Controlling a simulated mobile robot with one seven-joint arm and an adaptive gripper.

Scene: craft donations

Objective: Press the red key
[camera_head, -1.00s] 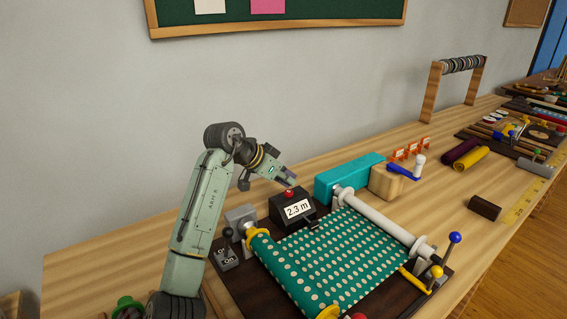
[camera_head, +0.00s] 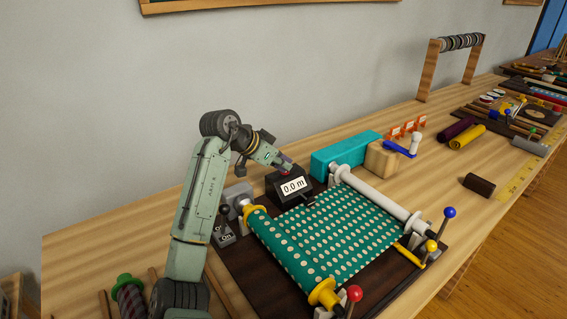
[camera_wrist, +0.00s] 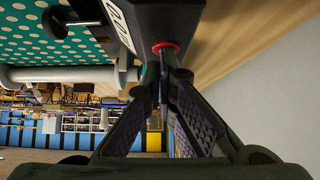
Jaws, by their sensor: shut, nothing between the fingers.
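The red key (camera_wrist: 165,47) sits on top of a black counter box (camera_head: 291,196), whose white display reads 0.0 m. My gripper (camera_wrist: 163,68) is shut and empty, with its fingertips right at the key in the wrist view, apparently touching it. In the head view my gripper (camera_head: 283,167) comes down onto the box top from the upper left and mostly hides the key.
A roller frame with green dotted fabric (camera_head: 330,232) stands in front of the box. A teal block (camera_head: 343,154) and a wooden block (camera_head: 381,160) are to its right. A grey switch box (camera_head: 222,234) is at left. A wall is behind.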

